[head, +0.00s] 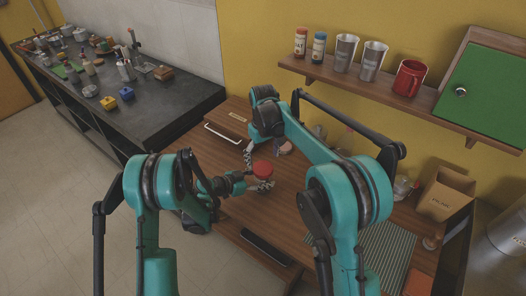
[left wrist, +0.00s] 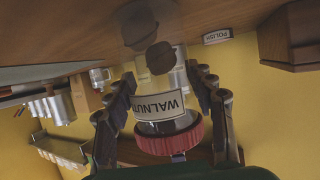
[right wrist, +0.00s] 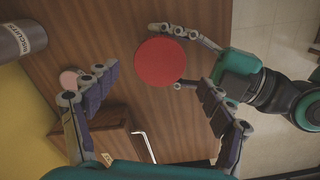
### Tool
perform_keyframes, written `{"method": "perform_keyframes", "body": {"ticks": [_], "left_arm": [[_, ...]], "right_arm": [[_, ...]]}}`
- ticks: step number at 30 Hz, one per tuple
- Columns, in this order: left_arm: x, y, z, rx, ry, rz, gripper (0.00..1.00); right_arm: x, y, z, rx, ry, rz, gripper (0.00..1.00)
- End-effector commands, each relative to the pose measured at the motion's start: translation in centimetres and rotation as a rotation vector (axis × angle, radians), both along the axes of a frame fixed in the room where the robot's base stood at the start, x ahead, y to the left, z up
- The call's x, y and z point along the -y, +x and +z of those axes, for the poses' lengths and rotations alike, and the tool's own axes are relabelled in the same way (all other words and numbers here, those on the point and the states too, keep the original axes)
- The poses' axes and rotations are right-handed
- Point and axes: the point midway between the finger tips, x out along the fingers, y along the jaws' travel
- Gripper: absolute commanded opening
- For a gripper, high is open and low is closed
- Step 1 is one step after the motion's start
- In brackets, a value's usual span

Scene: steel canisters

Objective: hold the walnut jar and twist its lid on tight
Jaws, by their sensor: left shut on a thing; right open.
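The walnut jar (left wrist: 155,105) is clear, with a "WALNUTS" label and a red lid (left wrist: 170,138) on its mouth. The lid shows from above in the right wrist view (right wrist: 160,62) and at the table's middle in the head view (head: 263,168). My left gripper (left wrist: 162,95) is shut on the jar, one finger on each side. In the right wrist view its fingers reach around below the lid. My right gripper (right wrist: 155,82) is open above the lid, its fingers apart and not touching it. How tight the lid sits cannot be told.
A biscuits canister (right wrist: 22,42) stands on the wooden table (head: 225,195). A small round pinkish thing (right wrist: 70,78) lies near one right finger. A wooden box with a handle (head: 222,133) is behind. The wall shelf (head: 350,85) holds cups and a red mug (head: 409,80).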

Motion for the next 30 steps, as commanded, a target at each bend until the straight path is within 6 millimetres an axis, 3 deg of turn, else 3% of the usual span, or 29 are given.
{"method": "perform_keyframes", "body": {"ticks": [9,20,27,30], "left_arm": [[0.0,0.0,0.0,0.000,0.000,0.000,0.00],[0.0,0.0,0.0,0.000,0.000,0.000,0.00],[0.0,0.0,0.0,0.000,0.000,0.000,0.00],[0.0,0.0,0.0,0.000,0.000,0.000,0.00]], "right_arm": [[0.0,0.0,-4.0,0.000,0.000,0.000,0.82],[0.0,0.0,-4.5,0.000,0.000,-0.001,0.82],[0.0,0.0,-4.5,0.000,0.000,-0.001,0.27],[0.0,0.0,-4.5,0.000,0.000,-0.009,0.27]]}}
